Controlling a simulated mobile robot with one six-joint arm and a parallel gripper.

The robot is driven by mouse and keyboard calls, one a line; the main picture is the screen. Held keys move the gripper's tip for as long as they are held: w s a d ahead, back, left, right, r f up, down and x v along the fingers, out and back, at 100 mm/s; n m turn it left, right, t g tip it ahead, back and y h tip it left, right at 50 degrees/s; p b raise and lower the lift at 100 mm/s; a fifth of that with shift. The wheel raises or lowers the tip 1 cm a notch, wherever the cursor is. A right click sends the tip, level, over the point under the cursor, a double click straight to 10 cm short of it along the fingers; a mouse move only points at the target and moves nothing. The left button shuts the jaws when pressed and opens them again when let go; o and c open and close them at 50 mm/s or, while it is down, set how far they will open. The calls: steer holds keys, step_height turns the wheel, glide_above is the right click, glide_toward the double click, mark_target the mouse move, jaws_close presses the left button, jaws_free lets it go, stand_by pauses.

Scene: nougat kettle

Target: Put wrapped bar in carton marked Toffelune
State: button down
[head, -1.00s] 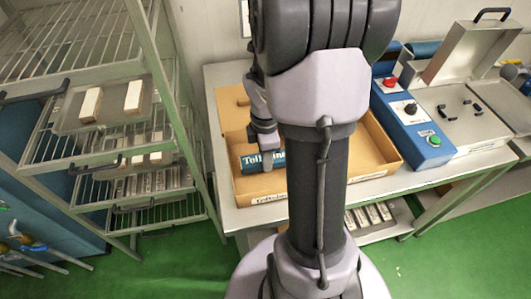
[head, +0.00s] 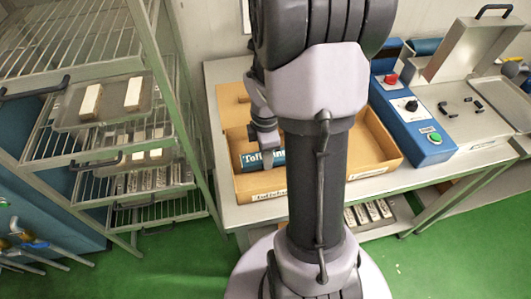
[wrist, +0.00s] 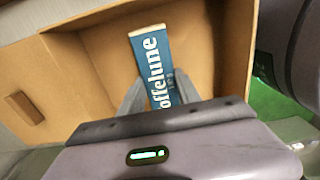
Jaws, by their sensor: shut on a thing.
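The wrapped bar (wrist: 152,62) is blue with white lettering that reads "offelune" in the wrist view; its near end is hidden by my gripper. My gripper (wrist: 157,92) is shut on the bar, one finger on each side. Whether the bar touches the carton floor, I cannot tell. The carton's front label (head: 270,195) is too small to read surely.
The carton stands on a steel table (head: 222,85). A blue control box (head: 410,120) and an open-lidded steel machine (head: 470,105) are to its right. A wire rack (head: 165,150) with trays of pale bars stands left.

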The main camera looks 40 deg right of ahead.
steer(key=shift+f, duration=0.1)
stand_by(0.3)
steer(key=shift+f, duration=0.3)
steer(key=shift+f, duration=0.2)
stand_by(0.4)
steer(key=c, duration=0.8)
jaws_free()
steer(key=shift+o, duration=0.2)
steer(key=o, duration=0.4)
